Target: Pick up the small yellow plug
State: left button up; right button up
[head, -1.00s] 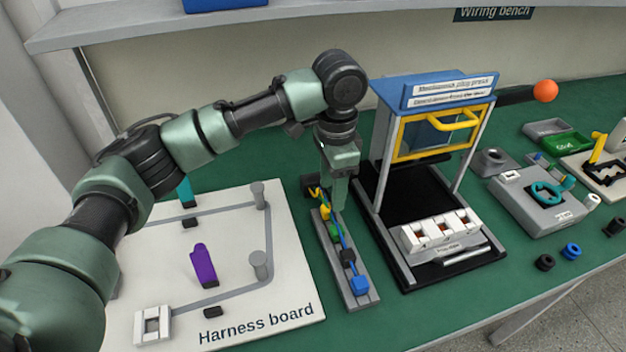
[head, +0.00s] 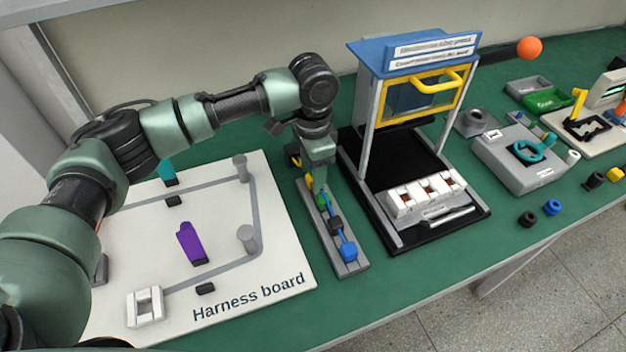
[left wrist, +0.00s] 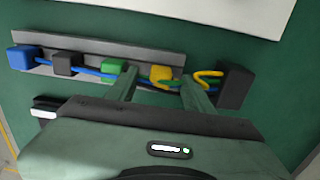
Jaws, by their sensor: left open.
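The small yellow plug (left wrist: 161,74) sits on a grey rail (left wrist: 150,48) in a row with green, black and blue plugs. My left gripper (left wrist: 161,90) is open, with one finger on each side of the yellow plug in the left wrist view. I cannot tell whether the fingers touch it. In the head view my left gripper (head: 317,186) points down over the rail (head: 350,269) and partly hides the yellow plug (head: 308,181). My right gripper is not in view.
The green plug (left wrist: 113,68) is close beside one finger. A black block (left wrist: 235,86) with a yellow wire loop is on the other side. The blue press (head: 413,55) stands right of the rail; the harness board (head: 225,275) lies left.

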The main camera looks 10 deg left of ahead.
pick_arm(q)
grip_shut()
jog(key=shift+r, duration=0.1)
notch_tip(320, 180, up, 20)
dwell(0.5)
